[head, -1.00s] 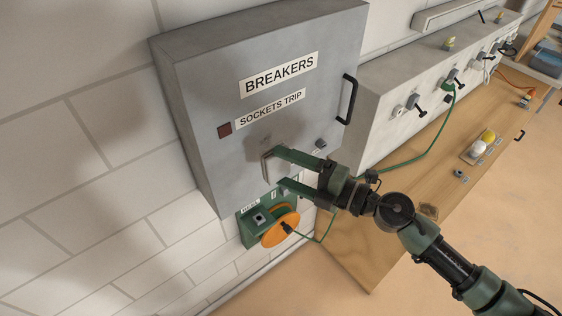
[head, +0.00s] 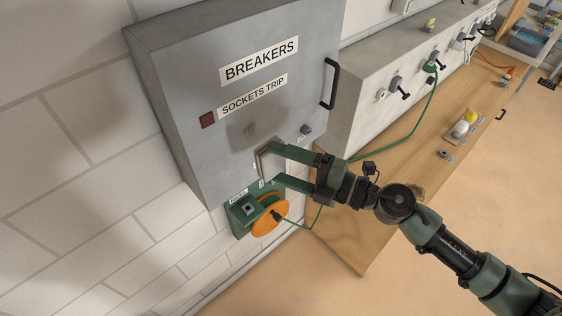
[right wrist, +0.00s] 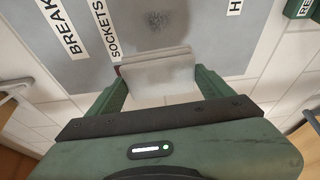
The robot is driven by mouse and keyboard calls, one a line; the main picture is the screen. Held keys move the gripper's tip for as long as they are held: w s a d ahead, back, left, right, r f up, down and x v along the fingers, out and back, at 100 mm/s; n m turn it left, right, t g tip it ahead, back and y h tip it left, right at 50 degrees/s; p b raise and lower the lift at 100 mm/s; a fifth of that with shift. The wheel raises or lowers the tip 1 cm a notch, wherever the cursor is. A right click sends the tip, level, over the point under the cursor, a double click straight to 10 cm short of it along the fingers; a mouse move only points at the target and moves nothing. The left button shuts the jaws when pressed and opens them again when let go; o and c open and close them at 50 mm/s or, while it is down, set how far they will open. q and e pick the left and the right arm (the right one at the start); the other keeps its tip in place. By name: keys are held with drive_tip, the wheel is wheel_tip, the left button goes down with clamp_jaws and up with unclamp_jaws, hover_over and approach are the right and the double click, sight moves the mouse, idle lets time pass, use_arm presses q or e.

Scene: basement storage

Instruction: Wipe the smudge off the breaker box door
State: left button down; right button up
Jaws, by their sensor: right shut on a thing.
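The grey breaker box door (head: 290,95) carries the labels BREAKERS and SOCKETS TRIP. A dark, blurry smudge (head: 255,130) lies below the lower label; it also shows at the top of the right wrist view (right wrist: 157,18). My right gripper (head: 270,166) is shut on a pale, flat pad (right wrist: 155,75), whose edge shows in the head view (head: 264,160). The pad is at the door's lower part, just below the smudge. I cannot tell whether it touches the door. My left gripper is not in view.
A black door handle (head: 331,84) and a small latch (head: 306,129) stick out of the door. Below is a green box with an orange reel (head: 268,218). At right, a grey socket housing (head: 365,95) with a green cable stands over a wooden bench (head: 400,170).

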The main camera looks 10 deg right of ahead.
drive_tip(key=shift+w, duration=0.1)
drive_tip(key=shift+w+a+r, duration=0.1)
drive_tip(key=shift+w+a, duration=0.25)
drive_tip(key=shift+w, duration=0.05)
drive_tip(key=shift+w+a, duration=0.9)
drive_tip(key=shift+w, duration=0.3)
drive_tip(key=shift+w+a, duration=0.85)
drive_tip(key=shift+w, duration=0.35)
drive_tip(key=shift+w+a, duration=0.6)
drive_tip(key=shift+w, duration=0.2)
